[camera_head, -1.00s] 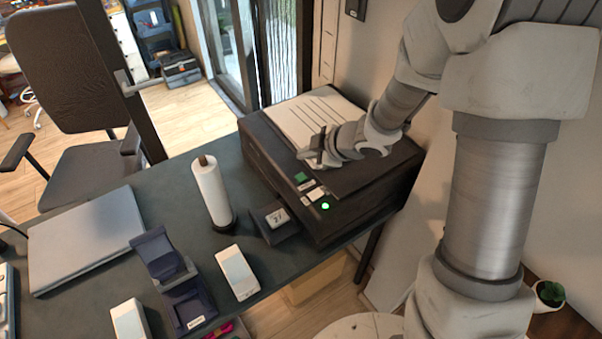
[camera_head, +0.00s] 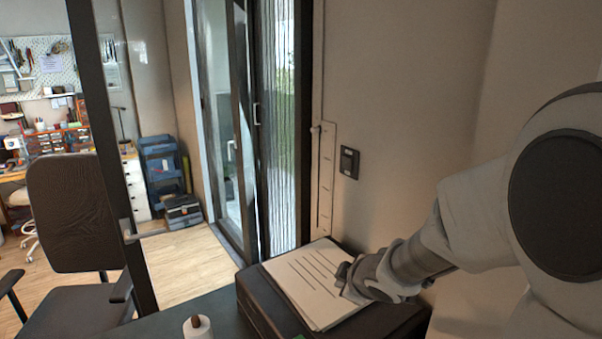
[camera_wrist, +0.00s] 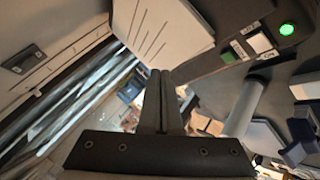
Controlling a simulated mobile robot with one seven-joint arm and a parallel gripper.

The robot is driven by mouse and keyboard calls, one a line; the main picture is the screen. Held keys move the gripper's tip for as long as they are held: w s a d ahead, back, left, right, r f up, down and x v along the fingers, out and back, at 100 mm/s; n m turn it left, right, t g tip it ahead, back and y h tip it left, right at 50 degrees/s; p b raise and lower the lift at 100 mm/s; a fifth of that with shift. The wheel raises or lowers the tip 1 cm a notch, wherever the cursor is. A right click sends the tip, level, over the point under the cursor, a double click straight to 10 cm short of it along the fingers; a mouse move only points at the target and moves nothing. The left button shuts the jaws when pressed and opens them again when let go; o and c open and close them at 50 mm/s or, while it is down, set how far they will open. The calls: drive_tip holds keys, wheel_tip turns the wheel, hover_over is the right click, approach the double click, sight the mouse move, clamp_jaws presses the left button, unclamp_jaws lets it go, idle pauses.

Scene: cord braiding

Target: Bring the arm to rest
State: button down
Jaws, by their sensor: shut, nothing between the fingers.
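My gripper (camera_head: 346,276) is at the end of my arm, which reaches in from the right in the head view. It hovers at or over the right edge of a lined white sheet (camera_head: 305,285) on top of a black box-shaped machine (camera_head: 262,305). Contact cannot be told from this view. In the wrist view the two dark fingers (camera_wrist: 161,78) lie side by side, shut, with nothing between them. The sheet (camera_wrist: 165,30) and the machine's green light (camera_wrist: 287,29) show beyond the fingertips.
A black office chair (camera_head: 75,215) and a dark upright post (camera_head: 112,150) stand at left. A wall with a switch plate (camera_head: 348,162) rises behind the machine. The wrist view shows a white roll (camera_wrist: 242,108) on the dark table. Glass doors stand behind.

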drive_tip(key=s+d+r+m+h, duration=0.4)
drive_tip(key=s+d+r+m, duration=0.4)
drive_tip(key=s+r, duration=0.25)
drive_tip(key=s+a+m+g+y, duration=0.1)
drive_tip(key=s+m, duration=0.4)
drive_tip(key=s, duration=1)
drive_tip(key=shift+a+g+y, duration=0.4)
drive_tip(key=shift+a+g, duration=0.5)
drive_tip(key=shift+g, duration=0.3)
drive_tip(key=shift+r, duration=0.1)
